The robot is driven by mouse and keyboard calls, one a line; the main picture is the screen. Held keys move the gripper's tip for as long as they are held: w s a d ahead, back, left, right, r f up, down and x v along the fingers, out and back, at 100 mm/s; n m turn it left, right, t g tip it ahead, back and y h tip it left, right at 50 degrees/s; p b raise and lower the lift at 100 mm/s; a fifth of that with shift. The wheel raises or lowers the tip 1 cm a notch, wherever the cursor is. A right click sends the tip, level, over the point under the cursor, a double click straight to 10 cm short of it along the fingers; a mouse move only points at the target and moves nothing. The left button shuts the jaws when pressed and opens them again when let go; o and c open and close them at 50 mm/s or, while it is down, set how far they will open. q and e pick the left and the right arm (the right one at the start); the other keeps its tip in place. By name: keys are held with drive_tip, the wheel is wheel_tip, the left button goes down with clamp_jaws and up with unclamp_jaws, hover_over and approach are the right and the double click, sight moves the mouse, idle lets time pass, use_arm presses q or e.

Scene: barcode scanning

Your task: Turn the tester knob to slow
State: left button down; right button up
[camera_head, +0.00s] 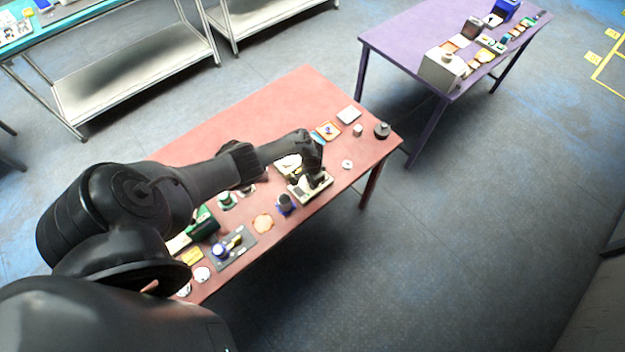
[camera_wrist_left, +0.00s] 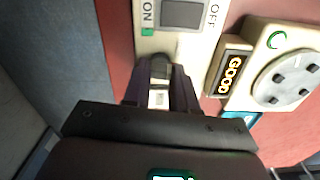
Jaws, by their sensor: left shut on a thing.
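The tester (camera_head: 310,190) is a cream box on the red table, below my left gripper. In the left wrist view its cream panel (camera_wrist_left: 205,45) carries a grey switch plate (camera_wrist_left: 182,14) marked ON and OFF. My left gripper (camera_head: 314,176) reaches down onto it from the left. In the wrist view the two dark fingers (camera_wrist_left: 160,88) are shut on a small dark knob (camera_wrist_left: 160,67) at the panel, which is mostly hidden between them. The slow mark and the knob's pointer cannot be made out. My right gripper is not in view.
A display reading GOOD (camera_wrist_left: 232,74) and a device with a round grey dial (camera_wrist_left: 286,78) stand close beside the panel. A dark cup (camera_head: 285,203) stands near the tester on the red table (camera_head: 240,125). The table's back part is clear.

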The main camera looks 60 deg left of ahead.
use_arm(q)
drive_tip(key=shift+n, duration=0.7)
drive_tip(key=c, duration=0.9)
unclamp_jaws()
drive_tip(key=shift+r+p, duration=0.1)
drive_tip(key=shift+p, duration=0.2)
wheel_tip(320, 180, up, 11)
drive_tip(key=p, duration=0.5)
